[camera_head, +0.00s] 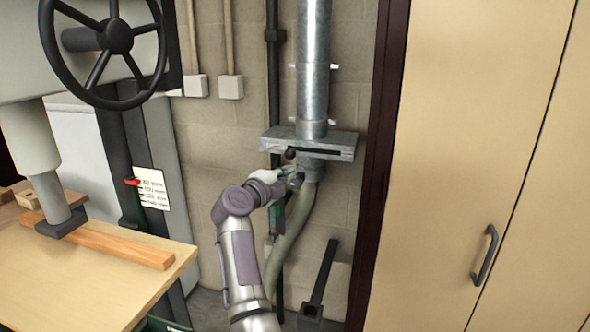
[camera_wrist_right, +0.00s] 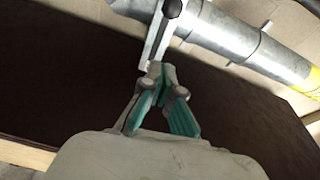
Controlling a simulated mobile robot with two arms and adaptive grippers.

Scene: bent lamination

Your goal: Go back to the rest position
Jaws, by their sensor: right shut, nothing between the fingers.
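My right arm reaches up from the bottom middle of the head view. Its gripper (camera_head: 291,177) is just below the left part of a metal slide gate (camera_head: 338,146) on a vertical duct. In the right wrist view the green-padded fingers (camera_wrist_right: 158,72) are closed together at the tips, with nothing between them. The tips are close to the gate's metal edge and a black knob (camera_wrist_right: 173,8); I cannot tell whether they touch. The knob also shows in the head view (camera_head: 290,154). My left gripper is not in view.
A grey flexible hose (camera_head: 293,238) hangs below the gate, close behind my right arm. A drill press handwheel (camera_head: 118,37) and a wooden worktable (camera_head: 60,275) stand at left. A tall beige cabinet (camera_head: 440,120) fills the right side.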

